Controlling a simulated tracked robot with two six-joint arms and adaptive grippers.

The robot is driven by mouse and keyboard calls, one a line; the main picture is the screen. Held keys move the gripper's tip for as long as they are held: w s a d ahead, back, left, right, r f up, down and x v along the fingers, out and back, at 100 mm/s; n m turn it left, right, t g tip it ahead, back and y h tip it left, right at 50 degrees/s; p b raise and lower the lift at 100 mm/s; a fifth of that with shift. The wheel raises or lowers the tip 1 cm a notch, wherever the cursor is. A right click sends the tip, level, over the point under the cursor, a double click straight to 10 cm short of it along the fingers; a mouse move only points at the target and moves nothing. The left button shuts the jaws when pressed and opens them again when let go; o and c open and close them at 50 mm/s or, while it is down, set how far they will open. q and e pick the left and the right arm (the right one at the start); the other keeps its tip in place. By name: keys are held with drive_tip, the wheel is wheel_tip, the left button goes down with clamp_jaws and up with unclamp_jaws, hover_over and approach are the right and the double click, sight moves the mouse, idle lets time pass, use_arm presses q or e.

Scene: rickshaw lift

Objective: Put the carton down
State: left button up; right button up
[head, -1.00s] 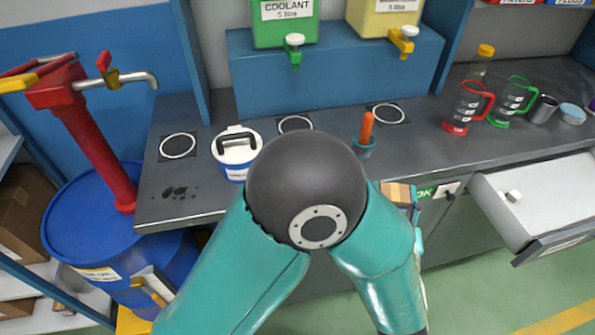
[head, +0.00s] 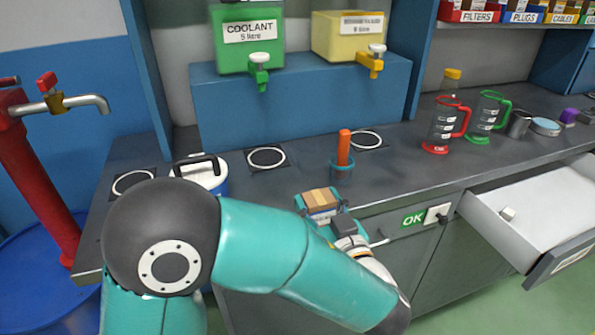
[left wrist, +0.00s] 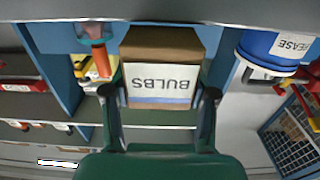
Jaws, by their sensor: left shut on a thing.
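The carton (head: 320,200) is a small brown box with a lighter tape strip on top. Its white label reads BULBS, upside down, in the left wrist view (left wrist: 162,80). My left gripper (head: 322,215) is shut on it, with one finger on each side of the carton in the left wrist view (left wrist: 160,98). In the head view the carton is at the front edge of the dark bench top (head: 240,195). I cannot tell whether it touches the bench. My right gripper is not in view.
A teal cup with an orange-handled tool (head: 342,170) stands just behind the carton. A white and blue tub (head: 203,172) stands to the left. Several empty white rings mark the bench, one here (head: 266,157). An open drawer (head: 530,200) juts out at right.

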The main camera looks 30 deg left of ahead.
use_arm(q)
drive_tip(key=p+x, duration=0.1)
drive_tip(key=x, duration=0.5)
drive_tip(key=p+x, duration=0.1)
drive_tip(key=x, duration=0.2)
drive_tip(key=shift+w+a, duration=0.25)
drive_tip(key=shift+a, duration=0.05)
drive_tip(key=shift+w, duration=0.1)
drive_tip(key=shift+f, duration=0.1)
drive_tip(key=shift+f, duration=0.1)
drive_tip(key=o, duration=1.2)
drive_tip(key=shift+c, duration=0.2)
